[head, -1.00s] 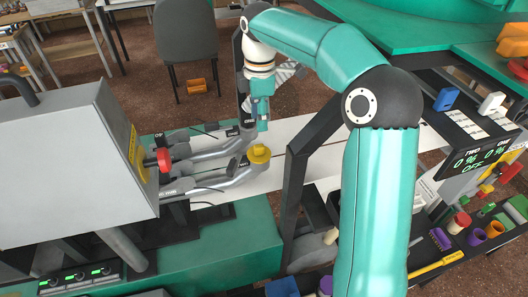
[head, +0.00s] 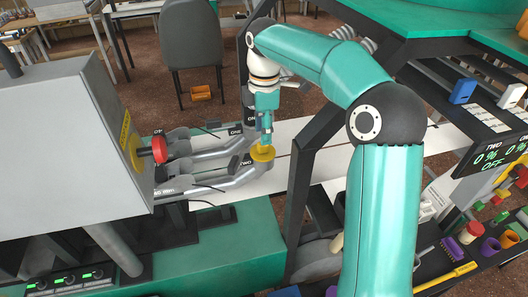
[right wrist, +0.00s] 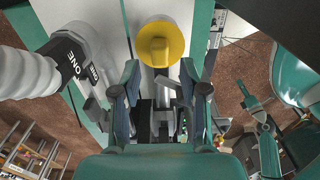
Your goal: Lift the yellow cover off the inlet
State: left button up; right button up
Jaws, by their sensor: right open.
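The yellow cover (head: 263,153) sits on the upturned end of the grey inlet pipe (head: 235,178) marked TWO, in the middle of the head view. In the right wrist view the round yellow cover (right wrist: 160,43) with its raised grip shows just beyond the fingertips, on the pale pipe end. My right gripper (head: 266,139) points down, directly above the cover in the head view. In the right wrist view my right gripper (right wrist: 160,72) has its two fingers spread apart with nothing between them. I cannot tell whether it touches the cover.
A second pipe marked ONE (right wrist: 72,62) runs close beside the inlet. A grey machine (head: 65,150) with a red knob (head: 159,149) stands at left. A dark upright frame (head: 300,190) stands right of the inlet. A tool shelf (head: 465,255) is at right.

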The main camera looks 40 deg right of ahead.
jog(key=shift+f, duration=0.1)
jog(key=shift+f+b, duration=1.25)
jog(key=shift+f, duration=0.6)
grip_shut()
jog(key=shift+r, duration=0.15)
jog(key=shift+r+p, duration=2.9)
jog(key=shift+p, duration=0.3)
